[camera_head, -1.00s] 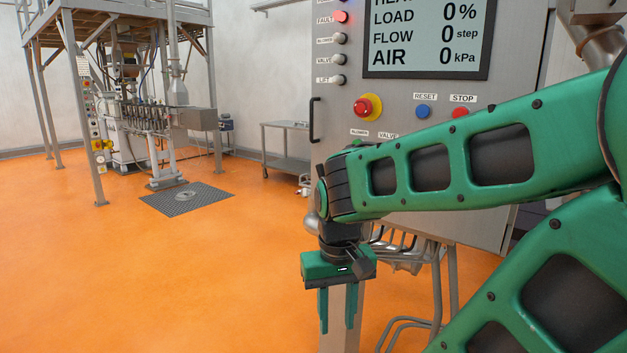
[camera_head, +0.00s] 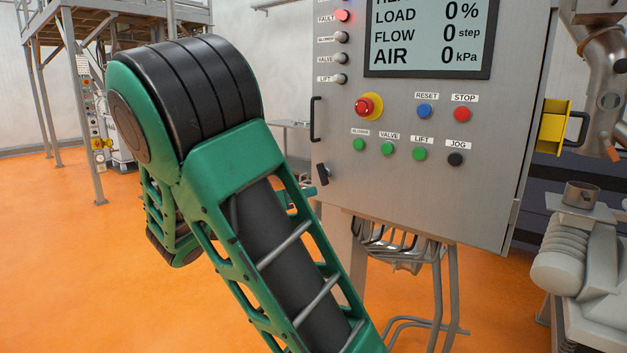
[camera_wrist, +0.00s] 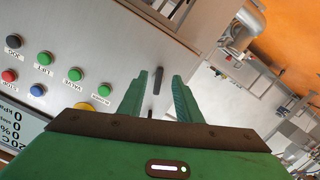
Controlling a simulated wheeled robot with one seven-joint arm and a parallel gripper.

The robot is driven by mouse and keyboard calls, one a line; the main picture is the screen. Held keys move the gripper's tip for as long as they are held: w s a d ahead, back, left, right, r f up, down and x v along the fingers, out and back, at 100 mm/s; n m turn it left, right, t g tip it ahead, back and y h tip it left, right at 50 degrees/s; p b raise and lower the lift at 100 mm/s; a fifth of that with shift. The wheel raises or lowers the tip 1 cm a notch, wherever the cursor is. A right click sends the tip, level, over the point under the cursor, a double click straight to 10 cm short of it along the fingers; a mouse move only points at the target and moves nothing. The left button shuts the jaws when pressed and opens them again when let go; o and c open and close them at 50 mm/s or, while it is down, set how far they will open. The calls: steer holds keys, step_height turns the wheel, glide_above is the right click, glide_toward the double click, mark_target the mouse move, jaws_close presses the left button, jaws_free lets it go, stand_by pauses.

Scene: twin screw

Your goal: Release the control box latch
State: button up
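The grey control box (camera_head: 343,205) stands in the middle of the head view. Its small black latch (camera_head: 323,174) is at the lower left of the front, tilted, below a black bar handle (camera_head: 316,119). In the wrist view the latch (camera_wrist: 157,80) shows as a dark bar in the gap between my fingertips. My gripper (camera_wrist: 161,76) is open, with a teal finger on each side of the latch in the picture. I cannot tell whether either finger touches it. In the head view my arm hides most of the gripper; a teal part shows just left of the latch.
Close to the latch are green buttons (camera_head: 388,149), a red emergency stop (camera_head: 368,106) and a blue reset button (camera_head: 425,112). A yellow part with a black handle (camera_head: 553,127) is on the box's right side. Orange floor is open at left.

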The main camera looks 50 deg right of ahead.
mark_target(320, 176)
steer(key=shift+t+h, duration=0.4)
steer(key=shift+h, duration=0.2)
steer(key=d, duration=0.3)
steer(key=w+d+r, duration=0.1)
steer(key=d, duration=0.2)
steer(key=w+d+r, duration=0.1)
steer(key=d, duration=0.2)
steer(key=shift+w+d+r, duration=0.1)
steer(key=shift+d, duration=0.1)
jaws_close()
